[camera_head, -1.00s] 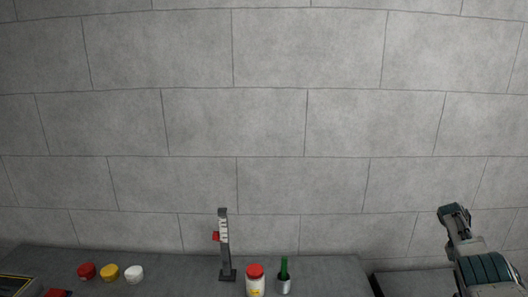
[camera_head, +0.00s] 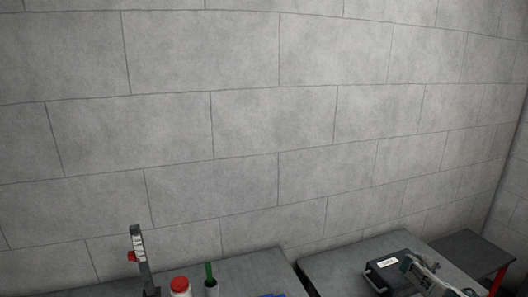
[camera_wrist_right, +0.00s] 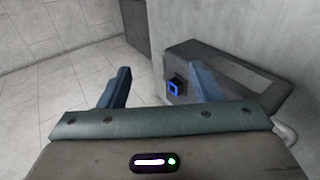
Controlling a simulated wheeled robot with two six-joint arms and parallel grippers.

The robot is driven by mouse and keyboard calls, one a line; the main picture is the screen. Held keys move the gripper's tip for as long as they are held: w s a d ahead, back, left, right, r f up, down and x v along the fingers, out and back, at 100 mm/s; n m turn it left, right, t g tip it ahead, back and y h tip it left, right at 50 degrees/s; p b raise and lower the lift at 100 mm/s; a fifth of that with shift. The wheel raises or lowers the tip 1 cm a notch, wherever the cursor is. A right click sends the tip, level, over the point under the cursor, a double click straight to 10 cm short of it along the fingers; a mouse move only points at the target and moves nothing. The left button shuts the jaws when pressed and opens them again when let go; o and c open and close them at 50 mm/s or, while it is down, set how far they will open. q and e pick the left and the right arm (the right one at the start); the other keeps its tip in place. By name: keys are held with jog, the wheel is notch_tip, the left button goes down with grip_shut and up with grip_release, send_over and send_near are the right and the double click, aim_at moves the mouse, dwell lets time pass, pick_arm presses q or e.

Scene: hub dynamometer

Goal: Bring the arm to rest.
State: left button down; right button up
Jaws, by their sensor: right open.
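My right arm shows at the lower right of the head view, its gripper (camera_head: 406,264) in front of a black case and above a grey bench. In the right wrist view, the two blue fingers of this gripper (camera_wrist_right: 166,84) stand wide apart with nothing between them. Beyond them are a pale tiled floor and a dark grey housing (camera_wrist_right: 215,58) with a blue-lit square (camera_wrist_right: 174,88). My left gripper is in no view.
The black case (camera_head: 383,269) with a white label lies on the right bench (camera_head: 325,262). A grey upright stand (camera_head: 141,262), a red-capped jar (camera_head: 180,287) and a cup (camera_head: 211,288) with a green item stand on the left bench. A dark table (camera_head: 470,250) is at far right.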

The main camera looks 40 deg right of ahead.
jog(key=s+a+f+n+t+y, duration=0.1)
jog(key=s+a+f+n+t, duration=0.2)
jog(key=s+f+n+t, duration=0.35)
jog(key=s+a+f+m+g+y, duration=0.15)
jog(key=s+a+f, duration=0.25)
jog(key=a+f, duration=0.7)
jog(key=s+a+f+g+y, duration=0.15)
jog(key=s+a+f, duration=0.25)
jog(key=a+f, duration=0.65)
jog(key=s+a+f+m+y, duration=0.15)
jog(key=a+f, duration=0.35)
jog(key=a, duration=1)
jog(key=s+a+f+y, duration=0.1)
jog(key=a+f+y, duration=0.3)
jog(key=a, duration=1.1)
jog(key=s+a+f+y, duration=0.15)
jog(key=a+f, duration=0.35)
jog(key=a, duration=1)
notch_tip(320, 180, down, 15)
jog(key=d+h+b, duration=0.1)
jog(key=b, duration=1.3)
jog(key=shift+d+b, duration=0.25)
jog(key=shift+b, duration=0.1)
